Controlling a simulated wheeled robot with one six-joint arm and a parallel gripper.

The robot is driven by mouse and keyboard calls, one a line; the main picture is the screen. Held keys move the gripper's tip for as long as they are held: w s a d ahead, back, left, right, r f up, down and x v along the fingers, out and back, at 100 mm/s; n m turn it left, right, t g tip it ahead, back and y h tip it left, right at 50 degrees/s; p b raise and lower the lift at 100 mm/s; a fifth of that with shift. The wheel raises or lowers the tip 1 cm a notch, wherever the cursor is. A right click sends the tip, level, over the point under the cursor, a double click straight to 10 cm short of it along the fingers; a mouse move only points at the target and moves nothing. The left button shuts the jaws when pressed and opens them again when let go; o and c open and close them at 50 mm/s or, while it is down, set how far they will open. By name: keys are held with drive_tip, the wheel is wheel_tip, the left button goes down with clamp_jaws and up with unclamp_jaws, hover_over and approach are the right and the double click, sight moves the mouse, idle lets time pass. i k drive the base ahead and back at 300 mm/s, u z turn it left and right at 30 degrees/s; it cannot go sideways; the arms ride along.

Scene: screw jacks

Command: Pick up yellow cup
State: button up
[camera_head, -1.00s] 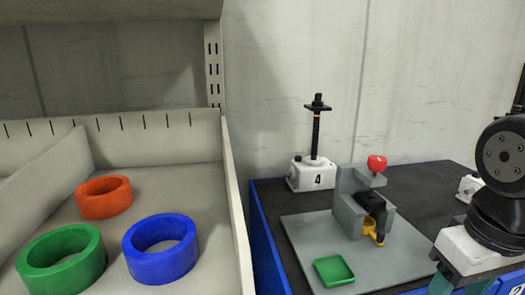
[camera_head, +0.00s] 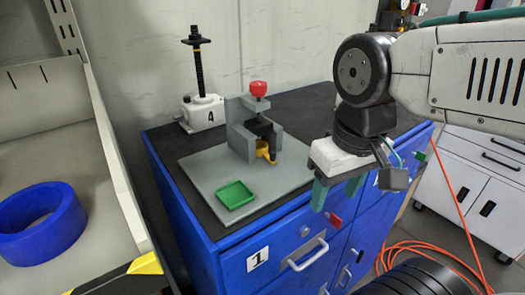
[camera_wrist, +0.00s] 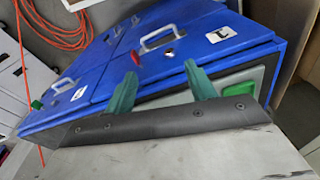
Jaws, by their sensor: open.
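The small yellow cup (camera_head: 264,151) sits in the grey stand (camera_head: 240,139), below its black part and red knob (camera_head: 259,89). The stand is on a grey plate (camera_head: 193,163) on top of the blue cabinet. I cannot pick out the cup in the wrist view. My gripper (camera_head: 337,193) has teal fingers. It is open and empty, to the right of the stand and in front of the cabinet. In the wrist view its fingers (camera_wrist: 162,90) are apart, with blue cabinet drawers beyond them.
A white screw jack (camera_head: 203,113) marked 4 stands behind. The blue cabinet (camera_head: 235,260) has handled drawers. A shelf with a blue ring (camera_head: 38,225) is at left. Orange cable (camera_head: 462,205) lies at right.

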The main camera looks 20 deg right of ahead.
sight(261, 147)
drive_tip(key=u, duration=0.6)
drive_tip(key=k, duration=1.4)
drive_tip(key=z, duration=0.8)
drive_tip(key=i, duration=1)
drive_tip(key=u, duration=0.05)
